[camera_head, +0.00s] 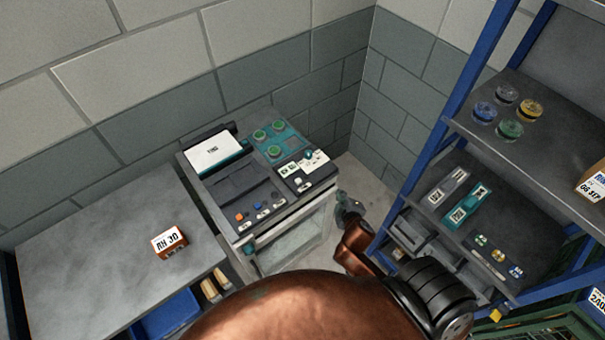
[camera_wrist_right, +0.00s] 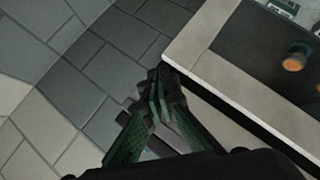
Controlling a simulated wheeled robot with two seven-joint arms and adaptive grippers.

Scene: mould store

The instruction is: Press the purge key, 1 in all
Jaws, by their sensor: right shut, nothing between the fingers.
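The machine (camera_head: 240,180) stands against the block wall, with small coloured keys along its front panel. These include an orange key (camera_head: 239,217) and a blue key (camera_head: 257,205); their labels are too small to read, so I cannot tell which is the purge key. My right gripper (camera_head: 343,201) is to the right of the machine, apart from its keys. In the right wrist view the gripper (camera_wrist_right: 157,84) is shut and empty, beside a pale-edged dark panel (camera_wrist_right: 262,55) with an orange knob (camera_wrist_right: 295,58). My left gripper is not in view.
A grey bench (camera_head: 100,235) with a labelled box (camera_head: 169,241) stands left of the machine. A blue-framed shelf rack (camera_head: 432,137) stands at right, close to my right arm, holding coloured discs and small parts. A narrow floor gap lies between machine and rack.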

